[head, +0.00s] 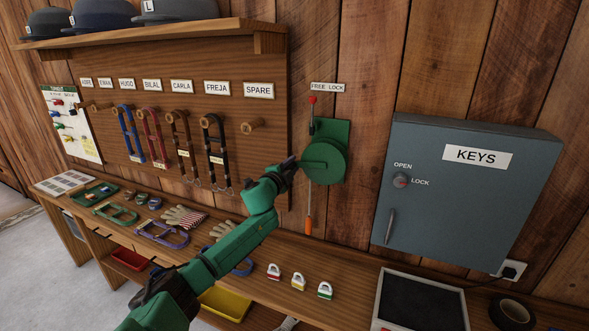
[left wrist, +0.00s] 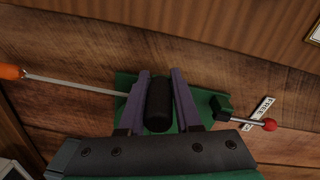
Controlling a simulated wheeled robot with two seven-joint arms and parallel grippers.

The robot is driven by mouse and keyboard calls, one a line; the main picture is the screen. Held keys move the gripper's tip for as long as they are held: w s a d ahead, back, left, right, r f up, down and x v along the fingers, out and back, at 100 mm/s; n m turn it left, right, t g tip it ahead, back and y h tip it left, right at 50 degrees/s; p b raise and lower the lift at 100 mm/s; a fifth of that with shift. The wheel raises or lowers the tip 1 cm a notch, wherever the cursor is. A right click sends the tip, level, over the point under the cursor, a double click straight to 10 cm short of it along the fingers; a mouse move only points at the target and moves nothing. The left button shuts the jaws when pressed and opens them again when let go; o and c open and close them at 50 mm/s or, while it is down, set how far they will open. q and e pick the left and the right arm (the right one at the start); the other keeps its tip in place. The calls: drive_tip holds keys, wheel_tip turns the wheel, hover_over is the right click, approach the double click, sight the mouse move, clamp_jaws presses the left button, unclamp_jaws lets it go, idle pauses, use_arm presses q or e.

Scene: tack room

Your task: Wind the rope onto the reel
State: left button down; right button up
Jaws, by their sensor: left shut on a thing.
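The green reel (head: 328,163) is mounted on the plank wall, and its green plate also shows in the left wrist view (left wrist: 124,84). My left gripper (head: 292,164) is at the reel's left side. In the left wrist view its purple fingers (left wrist: 160,100) are shut on the black crank handle (left wrist: 159,104). A thin grey rope (left wrist: 75,84) runs straight from the reel to an orange end piece (head: 308,225), which hangs below it. Rope on the drum cannot be made out. A red-knobbed lever (head: 312,101) points up under the left part of the FREE LOCK label (head: 327,87). My right gripper is out of view.
A grey KEYS cabinet (head: 465,190) sticks out right of the reel. A pegboard (head: 265,80) with hanging halters is on the left. The wooden bench (head: 345,270) below holds padlocks (head: 299,281), gloves (head: 185,216) and a dark framed board (head: 420,303).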

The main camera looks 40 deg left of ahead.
use_arm(q)
wheel_tip(320, 180, up, 3)
drive_tip(key=m+p, duration=0.1)
drive_tip(key=m, duration=0.1)
drive_tip(key=shift+m+p, duration=0.4)
wheel_tip(320, 180, up, 2)
drive_tip(key=shift+d+r+m+p, duration=0.1)
drive_tip(key=shift+d+m+p, duration=0.05)
drive_tip(key=shift+m+p, duration=0.9)
drive_tip(key=m, duration=0.1)
drive_tip(key=r+m+p, duration=0.1)
drive_tip(key=shift+w+d+r+m+y, duration=0.2)
drive_tip(key=shift+d+r+m+y, duration=0.1)
drive_tip(key=shift+d+m, duration=0.1)
drive_tip(key=shift+d+r+m+p, duration=0.15)
drive_tip(key=shift+d+m+p, duration=0.05)
drive_tip(key=shift+m+p, duration=0.15)
drive_tip(key=c, duration=0.6)
unclamp_jaws()
drive_tip(key=shift+w+d, duration=0.1)
